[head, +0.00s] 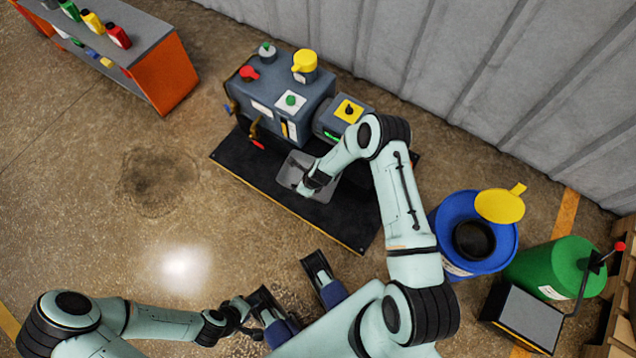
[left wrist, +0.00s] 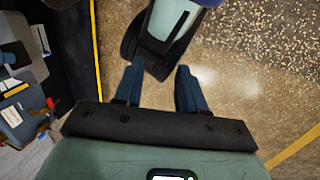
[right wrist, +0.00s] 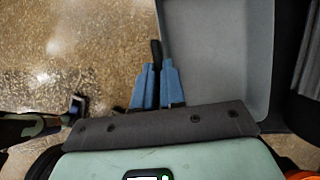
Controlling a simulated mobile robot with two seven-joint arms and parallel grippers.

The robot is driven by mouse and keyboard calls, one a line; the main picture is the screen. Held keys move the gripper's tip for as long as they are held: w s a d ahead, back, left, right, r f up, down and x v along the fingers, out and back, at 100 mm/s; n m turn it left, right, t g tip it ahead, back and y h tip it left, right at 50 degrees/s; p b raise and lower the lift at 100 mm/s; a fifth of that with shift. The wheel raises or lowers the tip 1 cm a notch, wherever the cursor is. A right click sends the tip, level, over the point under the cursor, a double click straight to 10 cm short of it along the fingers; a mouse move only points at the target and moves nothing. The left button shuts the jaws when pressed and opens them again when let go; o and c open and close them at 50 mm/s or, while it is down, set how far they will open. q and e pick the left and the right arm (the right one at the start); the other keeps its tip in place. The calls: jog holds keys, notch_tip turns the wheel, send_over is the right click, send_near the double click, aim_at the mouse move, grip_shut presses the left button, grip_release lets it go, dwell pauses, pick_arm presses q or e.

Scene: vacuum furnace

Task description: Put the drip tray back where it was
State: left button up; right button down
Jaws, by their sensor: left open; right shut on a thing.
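The drip tray (head: 292,168) is a shallow grey tray in front of the blue-grey pump machine (head: 285,95), over the black base mat (head: 345,215). My right gripper (head: 302,189) is at the tray's near edge. In the right wrist view my right gripper (right wrist: 155,75) is shut on that edge of the tray (right wrist: 220,60), by a dark tab. I cannot tell whether the tray touches the mat. My left gripper (head: 243,306) is low by my base, far from the tray. In the left wrist view it (left wrist: 157,80) is open and empty.
A grey corrugated wall (head: 450,60) runs behind the machine. An orange-sided shelf (head: 165,70) with bottles is at upper left. The floor at left is clear.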

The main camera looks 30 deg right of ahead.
jog(key=shift+s+d+f+m, duration=0.55)
jog(key=shift+s+f+m, duration=0.1)
jog(key=shift+m, duration=0.15)
pick_arm(q)
jog(key=w+a+f+t+y+b, duration=0.1)
jog(key=w+a+f+b, duration=0.3)
jog(key=w+f+b, duration=0.2)
notch_tip(320, 180, down, 2)
jog(key=shift+w+a+f+n+t+y+b, duration=0.2)
jog(key=shift+a+n+t+y+b, duration=0.1)
jog(key=shift+a+n+t+b, duration=0.1)
pick_arm(e)
notch_tip(320, 180, down, 20)
jog(key=shift+r+h, duration=0.15)
jog(key=shift+h, duration=0.15)
jog(key=c, duration=1.6)
grip_release()
jog(key=shift+c, duration=0.2)
jog(key=o, duration=0.4)
pick_arm(q)
jog(key=shift+s+f, duration=0.1)
jog(key=shift+s, duration=0.05)
pick_arm(e)
jog(key=shift+o, duration=0.2)
